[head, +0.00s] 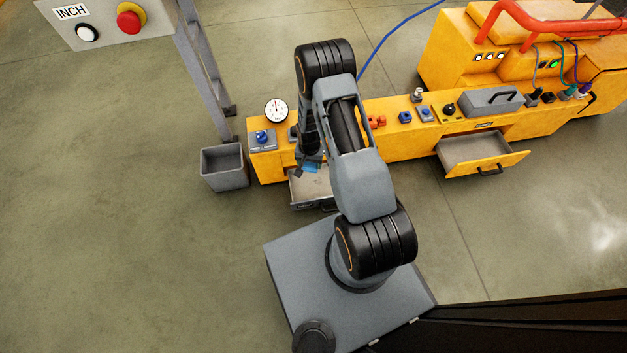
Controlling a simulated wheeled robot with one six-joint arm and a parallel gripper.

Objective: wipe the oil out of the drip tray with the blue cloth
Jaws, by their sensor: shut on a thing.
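My gripper (309,169) points down below my arm, near the front of the yellow bench, and is shut on the blue cloth (312,168). Only a small part of the cloth shows; my arm hides much of the gripper. The drip tray (297,191) is a pale, shallow drawer-like tray pulled out from the bench front, right under the cloth. I cannot tell whether the cloth touches its floor. My arm covers the tray's right part. No oil can be made out in the tray at this size.
A grey bin (224,168) stands on the floor left of the bench. An open drawer (480,153) juts out at the right. A control panel (105,20) on a post stands at the upper left.

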